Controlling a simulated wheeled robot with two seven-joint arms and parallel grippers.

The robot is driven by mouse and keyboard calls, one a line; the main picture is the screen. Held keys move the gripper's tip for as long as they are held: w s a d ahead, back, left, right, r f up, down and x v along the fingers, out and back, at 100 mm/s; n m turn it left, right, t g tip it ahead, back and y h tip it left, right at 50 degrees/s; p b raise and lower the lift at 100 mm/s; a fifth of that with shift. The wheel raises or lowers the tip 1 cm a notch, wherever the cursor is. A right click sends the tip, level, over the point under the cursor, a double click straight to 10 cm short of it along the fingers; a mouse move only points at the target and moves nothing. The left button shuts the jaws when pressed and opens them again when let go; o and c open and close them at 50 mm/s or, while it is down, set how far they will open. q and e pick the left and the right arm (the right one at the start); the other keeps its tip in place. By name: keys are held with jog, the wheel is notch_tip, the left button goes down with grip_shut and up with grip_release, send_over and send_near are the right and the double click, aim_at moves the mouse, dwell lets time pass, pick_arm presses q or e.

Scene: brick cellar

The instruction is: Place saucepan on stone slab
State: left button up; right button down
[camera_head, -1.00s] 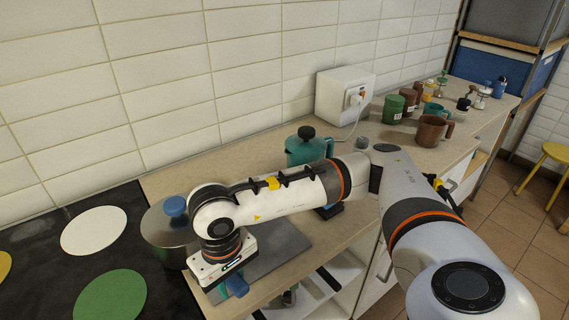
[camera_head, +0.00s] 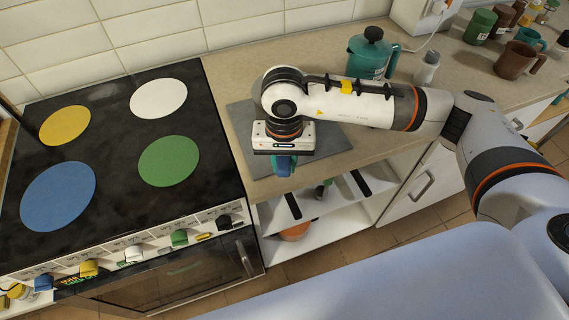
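The stone slab (camera_head: 328,143) is a flat dark grey plate on the counter, just right of the stove. My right gripper (camera_head: 284,165), whose arm comes in from the right, points down over the slab's front middle. A blue piece shows under it; I cannot tell whether this is a saucepan handle or part of the gripper, and the finger gap is hidden. No saucepan body is visible now; my wrist covers part of the slab. My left gripper is not in view.
The black stove top (camera_head: 115,120) at left has yellow, white, blue and green discs and is clear of pots. A teal lidded pot (camera_head: 368,62) and a small grey-white shaker (camera_head: 427,68) stand behind my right forearm. A brown mug (camera_head: 517,60) stands at the right.

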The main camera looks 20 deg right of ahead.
notch_tip(320, 180, down, 3)
jog(key=shift+r+p, duration=0.1)
jog(key=shift+p, duration=0.25)
jog(key=c, duration=1.2)
grip_release()
jog(key=shift+s, duration=0.1)
jog(key=shift+o, duration=0.2)
notch_tip(320, 180, up, 12)
jog(key=b, duration=0.3)
